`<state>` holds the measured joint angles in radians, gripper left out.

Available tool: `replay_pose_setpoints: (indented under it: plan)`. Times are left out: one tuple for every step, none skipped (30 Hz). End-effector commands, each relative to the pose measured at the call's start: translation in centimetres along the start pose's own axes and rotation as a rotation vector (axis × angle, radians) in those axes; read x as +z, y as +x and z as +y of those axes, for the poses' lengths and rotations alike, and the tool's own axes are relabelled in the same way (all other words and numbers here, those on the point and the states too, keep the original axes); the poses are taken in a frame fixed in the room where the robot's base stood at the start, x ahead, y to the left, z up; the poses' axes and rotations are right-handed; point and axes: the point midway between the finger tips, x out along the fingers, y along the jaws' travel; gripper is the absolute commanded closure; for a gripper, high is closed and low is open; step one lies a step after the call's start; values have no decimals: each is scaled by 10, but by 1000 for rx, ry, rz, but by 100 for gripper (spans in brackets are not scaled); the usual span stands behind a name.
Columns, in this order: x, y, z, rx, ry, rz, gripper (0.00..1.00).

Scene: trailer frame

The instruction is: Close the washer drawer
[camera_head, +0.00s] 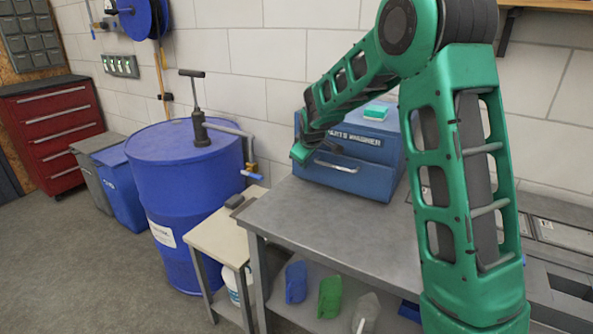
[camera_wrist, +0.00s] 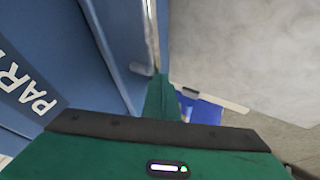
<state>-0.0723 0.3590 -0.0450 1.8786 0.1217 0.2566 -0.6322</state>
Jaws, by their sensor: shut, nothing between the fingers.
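How far the drawer is out I cannot tell. My green gripper (camera_head: 302,152) is at the left of the washer's front, shut and empty. In the wrist view its fingers (camera_wrist: 163,90) point along the blue front, close to the end of the handle (camera_wrist: 150,40). Whether they touch it is unclear.
The grey bench top (camera_head: 330,220) is clear in front of the washer. A green-and-white item (camera_head: 376,112) sits on the washer. A small side table (camera_head: 215,235) and a large blue drum (camera_head: 180,170) stand to the left. Scoops lie on the lower shelf.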

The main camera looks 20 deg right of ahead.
Motion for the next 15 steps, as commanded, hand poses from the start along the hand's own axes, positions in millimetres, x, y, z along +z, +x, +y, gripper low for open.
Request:
replay_pose_setpoints:
  plan:
    - [1,2,4,1,1,-1,100]
    - [1,3,6,1,1,-1,100]
    - [1,4,9,1,1,-1,100]
    - [0,5,10,1,1,-1,100]
    - [0,6,11,1,1,-1,100]
    - [0,6,12,2,1,0,100]
    - [0,7,13,2,1,0,100]
    - [0,7,14,3,1,0,100]
    - [0,7,14,4,2,1,100]
    - [0,7,15,5,2,1,100]
    - [0,7,15,5,2,1,100]
    - [0,8,16,6,3,1,100]
    - [0,8,16,7,3,1,100]
    - [0,8,16,8,3,1,100]
    - [0,8,17,9,4,2,100]
